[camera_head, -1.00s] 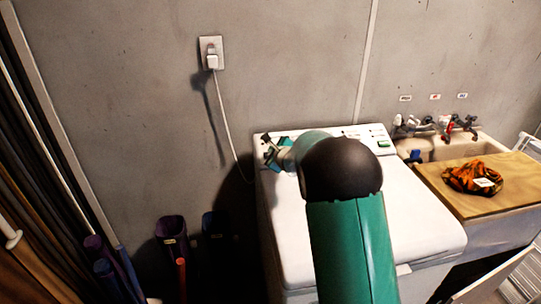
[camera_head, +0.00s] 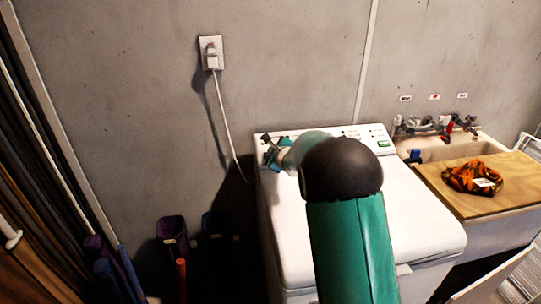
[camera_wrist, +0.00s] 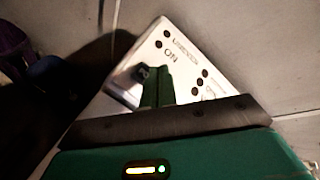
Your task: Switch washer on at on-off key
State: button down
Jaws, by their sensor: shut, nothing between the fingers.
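The white washer (camera_head: 420,235) stands against the grey wall, lid closed. Its control panel (camera_head: 372,136) runs along the back edge. My gripper (camera_head: 270,152) is at the panel's left end, and my arm hides part of the panel. In the wrist view my gripper (camera_wrist: 157,86) is shut and empty, its green fingers over the panel (camera_wrist: 217,80). A small dark block (camera_wrist: 142,73), perhaps the on-off key, is right beside the fingertips, near the printed "ON". I cannot tell whether the fingers touch it.
A white cord hangs from the wall outlet (camera_head: 211,54) behind the washer's left side. A sink (camera_head: 455,150) with taps is on the right, partly covered by a wooden board (camera_head: 500,203) bearing an orange-black cloth (camera_head: 472,177). Dark tubs (camera_head: 172,235) stand left of the washer.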

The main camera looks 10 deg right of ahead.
jog(key=shift+w+f, duration=0.2)
jog(key=shift+f, duration=0.2)
jog(key=shift+w+f, duration=0.15)
jog(key=shift+f, duration=0.6)
dwell(1.2)
jog(key=shift+s+r, duration=0.2)
jog(key=shift+r, duration=0.3)
jog(key=shift+s+r, duration=0.15)
jog(key=shift+r, duration=0.3)
jog(key=r, duration=0.1)
jog(key=s+r, duration=0.1)
jog(key=r, duration=0.1)
jog(key=s+r, duration=0.1)
jog(key=shift+r, duration=0.4)
dwell(0.4)
